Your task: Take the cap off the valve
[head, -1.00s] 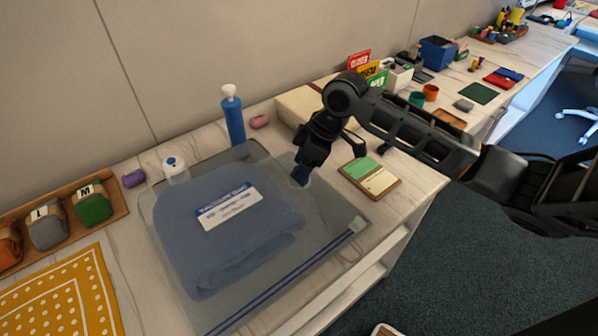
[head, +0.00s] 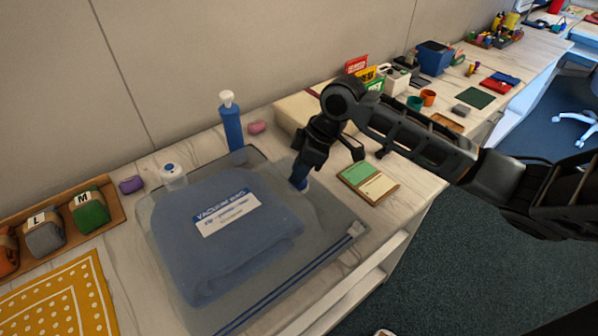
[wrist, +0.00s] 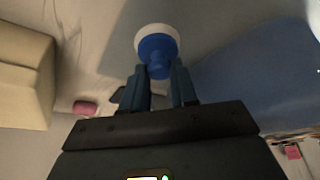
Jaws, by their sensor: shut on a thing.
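A clear vacuum bag (head: 335,215) with folded blue fabric (head: 225,255) inside lies on the table. My gripper (head: 300,182) points down at the bag's right part, where the valve is. In the wrist view, the white round valve (wrist: 139,38) shows with the blue cap (wrist: 157,48) in front of its middle. My gripper (wrist: 160,88) is shut on the cap, with one blue finger on each side. In the head view, the fingers mostly hide cap and valve. I cannot tell whether the cap is still seated on the valve or slightly clear of it.
A pink item (head: 257,127) and a cream box (head: 298,108) are near the wall. A green-and-cream notepad (head: 369,182) lies right of my gripper. A wooden tray (head: 110,198) is at left.

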